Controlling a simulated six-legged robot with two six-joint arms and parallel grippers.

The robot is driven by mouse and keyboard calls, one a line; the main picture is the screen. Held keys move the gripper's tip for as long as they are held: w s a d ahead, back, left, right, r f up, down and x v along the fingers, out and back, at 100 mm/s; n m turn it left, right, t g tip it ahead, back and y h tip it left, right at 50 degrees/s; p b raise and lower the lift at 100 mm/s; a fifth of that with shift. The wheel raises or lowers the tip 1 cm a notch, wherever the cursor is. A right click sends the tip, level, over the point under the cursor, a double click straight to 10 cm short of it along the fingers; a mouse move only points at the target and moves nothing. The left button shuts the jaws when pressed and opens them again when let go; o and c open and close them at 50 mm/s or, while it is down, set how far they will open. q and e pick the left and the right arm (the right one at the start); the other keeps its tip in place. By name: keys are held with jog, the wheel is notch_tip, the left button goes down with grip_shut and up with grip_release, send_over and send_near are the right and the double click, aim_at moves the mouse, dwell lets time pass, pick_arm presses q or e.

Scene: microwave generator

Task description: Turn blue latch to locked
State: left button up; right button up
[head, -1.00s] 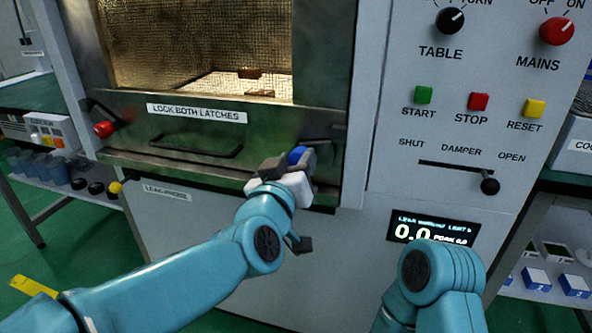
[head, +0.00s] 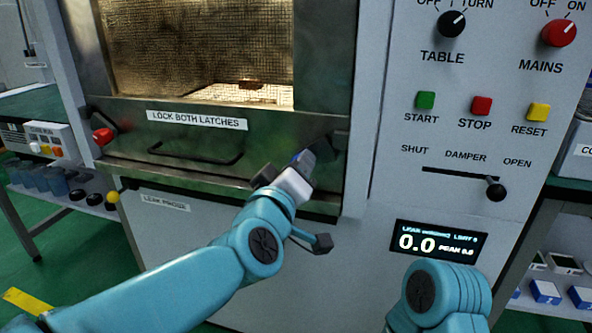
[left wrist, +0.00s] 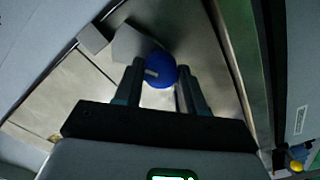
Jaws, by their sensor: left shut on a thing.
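The blue latch knob (left wrist: 160,70) sits between the two fingers of my left gripper (left wrist: 158,82) in the left wrist view. The gripper is shut on it. In the head view my left gripper (head: 298,168) is at the lower right of the oven door, and only a sliver of blue shows past it. The latch's dark arm (head: 332,140) shows partly, up and right of the gripper. The red latch knob (head: 103,136) is at the door's left edge. My right gripper is out of view.
The door has a handle (head: 196,156) and a label (head: 197,119) reading "LOCK BOTH LATCHES". To the right are a damper slider (head: 495,190), start button (head: 426,100), stop button (head: 482,105) and display (head: 438,243). A yellow knob (head: 112,197) is at lower left.

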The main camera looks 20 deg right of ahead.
pick_arm(q)
jog(key=o, duration=1.1)
jog(key=p+v, duration=0.2)
jog(key=v, duration=1.4)
jog(key=shift+s+a, duration=0.15)
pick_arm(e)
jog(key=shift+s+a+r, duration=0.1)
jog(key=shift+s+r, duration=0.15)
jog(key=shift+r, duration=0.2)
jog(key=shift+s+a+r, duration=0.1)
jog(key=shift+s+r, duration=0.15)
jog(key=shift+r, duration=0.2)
